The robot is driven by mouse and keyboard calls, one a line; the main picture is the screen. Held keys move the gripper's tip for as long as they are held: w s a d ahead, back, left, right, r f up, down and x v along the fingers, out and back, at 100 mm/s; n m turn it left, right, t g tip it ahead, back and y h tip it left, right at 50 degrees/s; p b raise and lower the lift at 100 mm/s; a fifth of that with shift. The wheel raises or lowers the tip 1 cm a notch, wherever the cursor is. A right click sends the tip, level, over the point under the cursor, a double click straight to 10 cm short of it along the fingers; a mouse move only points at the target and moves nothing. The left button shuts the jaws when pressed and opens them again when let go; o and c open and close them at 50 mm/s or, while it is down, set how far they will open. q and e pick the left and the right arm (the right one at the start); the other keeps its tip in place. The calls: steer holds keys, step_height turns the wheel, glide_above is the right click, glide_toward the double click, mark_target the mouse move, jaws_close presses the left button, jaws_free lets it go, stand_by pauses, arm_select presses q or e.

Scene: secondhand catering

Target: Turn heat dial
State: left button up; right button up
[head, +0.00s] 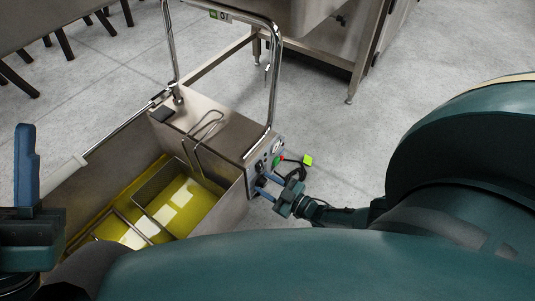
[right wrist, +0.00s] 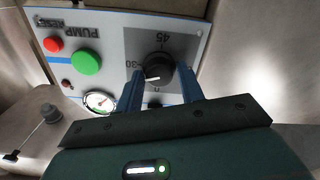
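The heat dial (right wrist: 158,72) is a black round knob with a white pointer mark on the fryer's control panel (right wrist: 112,45). Numbers 30 and 45 show beside it in the right wrist view. My right gripper (head: 267,187) is at the panel on the fryer's right end. Its two blue fingers stand either side of the dial, with a small gap visible at the right finger. Whether the left finger touches the dial I cannot tell. My left gripper (head: 27,170) is at the left edge of the head view, away from the panel, with only one blue finger clearly visible.
The panel also has a green pump button (right wrist: 86,61), a red reset button (right wrist: 53,44) and a gauge (right wrist: 100,101). The fryer (head: 222,130) holds yellow oil and a wire basket (head: 172,185). A chrome rail (head: 273,75) rises above it. Floor to the right is clear.

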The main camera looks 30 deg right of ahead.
steer(key=c, duration=0.3)
steer(key=shift+m, duration=0.3)
steer(key=shift+c, duration=0.2)
steer(key=m, duration=2.1)
steer(key=shift+d+f, duration=0.15)
steer(key=o, duration=0.8)
steer(key=shift+w, duration=0.1)
